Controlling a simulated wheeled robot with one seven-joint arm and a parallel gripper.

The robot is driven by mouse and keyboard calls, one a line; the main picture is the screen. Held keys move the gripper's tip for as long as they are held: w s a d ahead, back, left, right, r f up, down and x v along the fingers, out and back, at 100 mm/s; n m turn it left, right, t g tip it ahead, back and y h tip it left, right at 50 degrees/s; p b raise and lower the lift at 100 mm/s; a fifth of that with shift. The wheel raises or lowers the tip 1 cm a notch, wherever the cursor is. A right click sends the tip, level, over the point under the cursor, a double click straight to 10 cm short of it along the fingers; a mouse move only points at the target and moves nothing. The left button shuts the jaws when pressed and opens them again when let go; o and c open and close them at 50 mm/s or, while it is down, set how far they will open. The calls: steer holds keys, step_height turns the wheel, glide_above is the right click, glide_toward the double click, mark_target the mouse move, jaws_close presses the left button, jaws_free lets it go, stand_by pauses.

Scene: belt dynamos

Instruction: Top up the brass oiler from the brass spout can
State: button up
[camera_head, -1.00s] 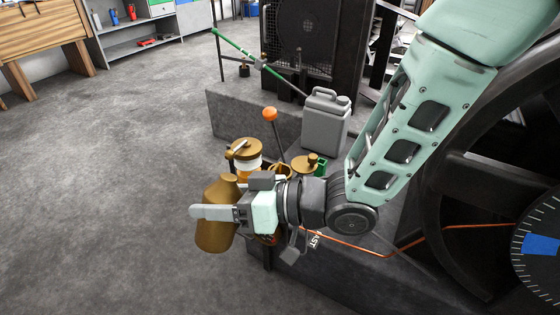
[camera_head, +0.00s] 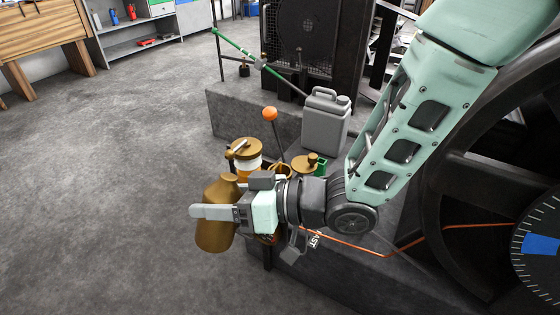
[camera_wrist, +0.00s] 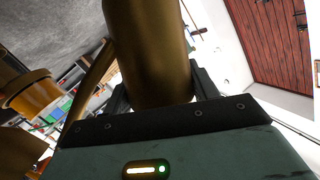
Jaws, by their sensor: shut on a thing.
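The brass spout can (camera_head: 213,236) is in my gripper, held off the floor at the left of the machine's base in the head view. My gripper (camera_head: 212,212) is shut around its body. The can leans slightly, its top toward the right. In the wrist view the can's body (camera_wrist: 147,50) stands between the fingers. The brass oiler (camera_head: 245,151), with a brass lid and a pale glass band over amber, is just behind and right of the can. It also shows in the wrist view (camera_wrist: 32,92), at the left. The spout's tip and any oil flow cannot be made out.
A grey jerrycan (camera_head: 325,125) stands on the machine's base behind my gripper. An orange-knobbed lever (camera_head: 269,114) rises beside the oiler. A second brass cap (camera_head: 309,164) is to its right. A large dark wheel (camera_head: 470,180) fills the right. The floor at left is clear.

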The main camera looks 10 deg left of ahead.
steer(key=shift+r, duration=0.25)
steer(key=shift+r+m+y+p, duration=0.3)
steer(key=shift+p, duration=0.1)
steer(key=shift+r, duration=0.2)
stand_by(1.5)
steer(key=shift+w+r+m+p, duration=0.1)
steer(key=shift+r+m+p, duration=0.2)
steer(key=shift+p, duration=0.05)
steer(key=shift+d+r+y, duration=0.1)
steer(key=shift+r+y, duration=0.1)
steer(key=shift+y, duration=0.1)
stand_by(1.3)
